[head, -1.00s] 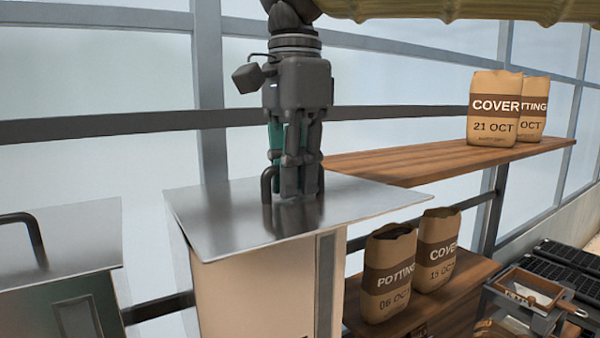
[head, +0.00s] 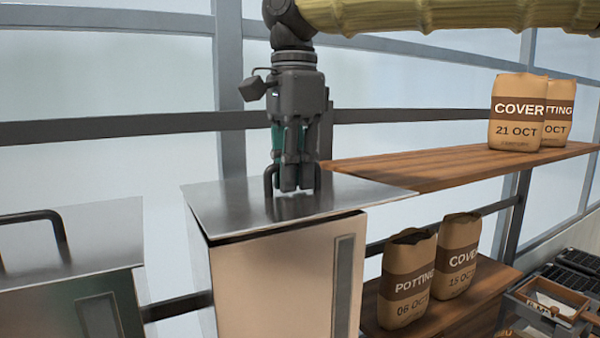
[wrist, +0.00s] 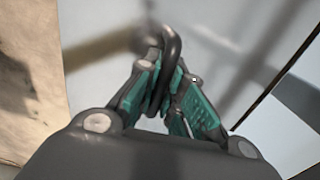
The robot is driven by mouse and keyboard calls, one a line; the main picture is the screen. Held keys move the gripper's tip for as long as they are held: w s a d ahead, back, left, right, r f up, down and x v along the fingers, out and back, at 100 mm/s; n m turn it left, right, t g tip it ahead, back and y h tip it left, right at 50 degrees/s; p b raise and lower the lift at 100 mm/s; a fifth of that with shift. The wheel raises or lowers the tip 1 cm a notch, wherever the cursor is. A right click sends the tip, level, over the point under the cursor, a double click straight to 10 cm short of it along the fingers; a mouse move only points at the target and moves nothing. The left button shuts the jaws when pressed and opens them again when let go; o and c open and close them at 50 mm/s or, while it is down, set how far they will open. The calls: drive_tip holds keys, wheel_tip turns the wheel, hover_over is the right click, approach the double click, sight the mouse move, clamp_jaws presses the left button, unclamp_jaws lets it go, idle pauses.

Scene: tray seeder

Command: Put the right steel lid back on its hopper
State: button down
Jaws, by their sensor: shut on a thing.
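The right steel lid (head: 240,208) is a flat shiny sheet with a dark bar handle (head: 268,180). My gripper (head: 293,188) points down and is shut on that handle, which also shows between the green-padded fingers in the wrist view (wrist: 165,80). The lid lies over the top of the right hopper (head: 275,285), a tall box with a dark strip window. The lid sticks out past the hopper's right side. A dark line shows under its front edge; I cannot tell whether the lid touches the rim. The fingers partly hide the handle.
The left hopper (head: 85,305) stands at left under its own steel lid (head: 105,230). At right, a wooden shelf (head: 400,168) is close to the lid's right corner. Paper bags (head: 408,280) stand on the upper and lower shelves. Dark trays (head: 575,270) lie at far right.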

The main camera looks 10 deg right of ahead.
drive_tip(key=shift+w+a+f, duration=0.1)
drive_tip(key=shift+w+a, duration=0.3)
drive_tip(key=shift+w, duration=0.65)
drive_tip(key=shift+w+a+f, duration=0.15)
drive_tip(key=shift+w+a, duration=0.3)
drive_tip(key=shift+w, duration=0.55)
drive_tip(key=shift+w+a+f, duration=0.1)
drive_tip(key=shift+w+a, duration=0.3)
drive_tip(key=shift+w, duration=0.65)
drive_tip(key=shift+w+a+f, duration=0.1)
drive_tip(key=shift+f, duration=0.9)
drive_tip(key=shift+w+a+f, duration=0.1)
drive_tip(key=shift+a+f, duration=0.2)
drive_tip(key=shift+f, duration=0.1)
drive_tip(key=c, duration=1.5)
unclamp_jaws()
drive_tip(key=shift+o, duration=0.2)
